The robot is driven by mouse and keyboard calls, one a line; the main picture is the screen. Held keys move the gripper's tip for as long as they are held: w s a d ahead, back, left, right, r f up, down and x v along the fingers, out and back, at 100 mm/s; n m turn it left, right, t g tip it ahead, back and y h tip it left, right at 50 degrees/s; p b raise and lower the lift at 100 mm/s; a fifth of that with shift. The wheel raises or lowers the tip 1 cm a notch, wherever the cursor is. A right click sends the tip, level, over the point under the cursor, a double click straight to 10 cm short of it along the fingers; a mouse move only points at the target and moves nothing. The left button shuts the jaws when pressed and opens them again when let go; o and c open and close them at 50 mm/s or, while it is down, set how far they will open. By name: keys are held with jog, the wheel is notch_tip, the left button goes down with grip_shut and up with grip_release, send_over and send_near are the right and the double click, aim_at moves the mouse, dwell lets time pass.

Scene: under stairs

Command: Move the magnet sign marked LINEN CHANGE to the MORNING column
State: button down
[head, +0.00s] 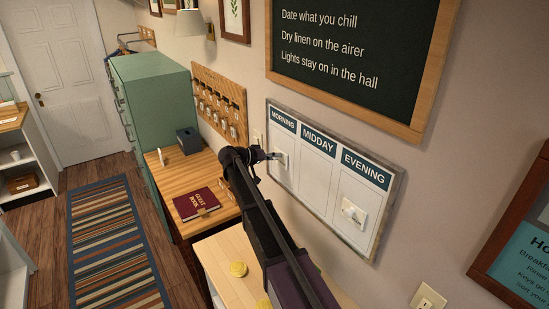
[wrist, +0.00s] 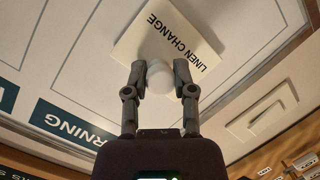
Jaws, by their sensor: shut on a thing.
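The LINEN CHANGE magnet sign (wrist: 172,35) is a white plate with black lettering and a round pale knob (wrist: 157,77). My gripper (wrist: 159,85) is shut on the knob, one finger on each side. In the head view my gripper (head: 272,156) is at the MORNING column of the white board (head: 318,172), with the sign (head: 281,163) mostly behind it. The sign lies over that column, below the dark MORNING header (wrist: 72,126). Whether its back touches the board cannot be told. Another white magnet sign (head: 352,214) with a knob sits in the EVENING column; its lettering is unreadable.
The MIDDAY column (head: 313,170) is bare. A chalkboard (head: 360,60) hangs above the board. A wall plate (wrist: 262,108) is just outside the board's frame. Below are a wooden desk with a red guest book (head: 196,204) and a pale top with a yellow item (head: 238,269).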

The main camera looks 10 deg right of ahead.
jog(key=shift+d, duration=0.15)
jog(key=shift+c, duration=1.8)
grip_release()
jog(key=shift+w, duration=0.1)
jog(key=o, duration=0.4)
jog(key=shift+c, duration=0.2)
jog(key=s+a, duration=0.2)
jog(key=a, duration=0.3)
jog(key=shift+s+a, duration=0.25)
jog(key=shift+a, duration=0.05)
jog(key=shift+s, duration=0.1)
